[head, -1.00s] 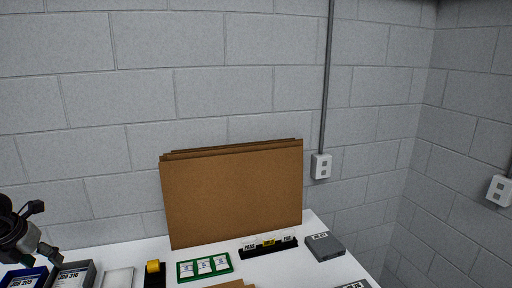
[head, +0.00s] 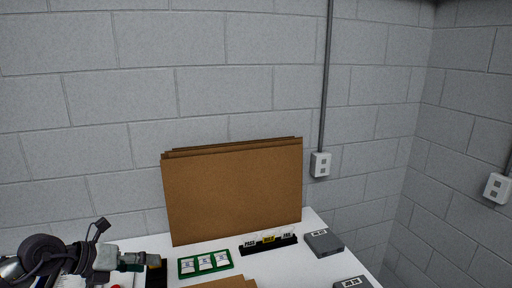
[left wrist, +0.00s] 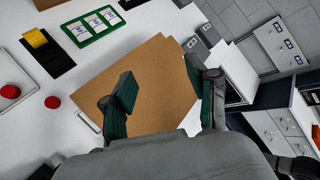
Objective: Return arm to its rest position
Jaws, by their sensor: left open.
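My left gripper (head: 140,262) comes in from the lower left of the head view, over the white table. In the left wrist view my left gripper (left wrist: 165,92) is open, its two dark green fingers spread apart with nothing between them. A brown cardboard sheet (left wrist: 155,75) lies on the table below the fingers. My right gripper is in neither view.
A green tray with white cards (head: 205,264), a black rack with labelled tabs (head: 268,244) and grey boxes (head: 323,243) stand on the table. Cardboard sheets (head: 235,195) lean on the wall. Red round pieces (left wrist: 53,102) lie at left in the wrist view.

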